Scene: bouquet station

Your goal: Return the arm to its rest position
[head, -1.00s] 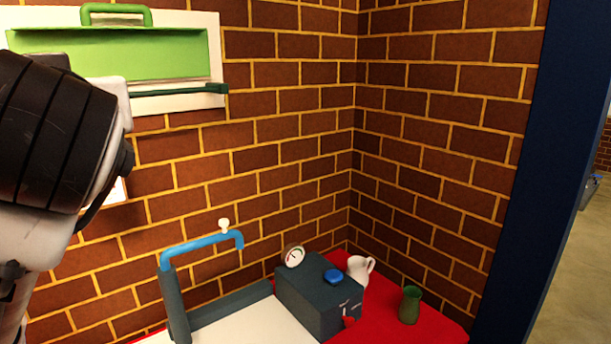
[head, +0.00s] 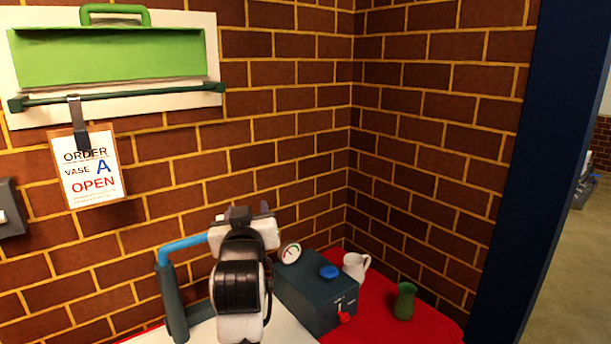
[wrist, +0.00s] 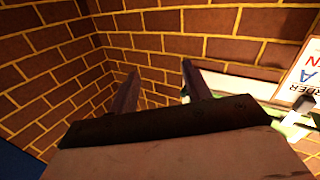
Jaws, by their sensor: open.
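My gripper (wrist: 160,86) is open and empty in the wrist view. Its two dark fingers stand apart, with the brick wall and its corner beyond them. In the head view my arm's end rises in front of the white-topped counter, left of the dark grey box (head: 312,300). It hides part of the blue spout (head: 184,248) and the counter. The fingers are small and partly hidden there, and I see nothing held.
An order sign (head: 90,172) reading "VASE A OPEN" hangs from a clip on a dark green rail (head: 165,92). A white jug (head: 355,267) and a green vase (head: 404,301) stand on the red surface (head: 375,318) beside the box. A grey wall box (head: 10,208) is at left.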

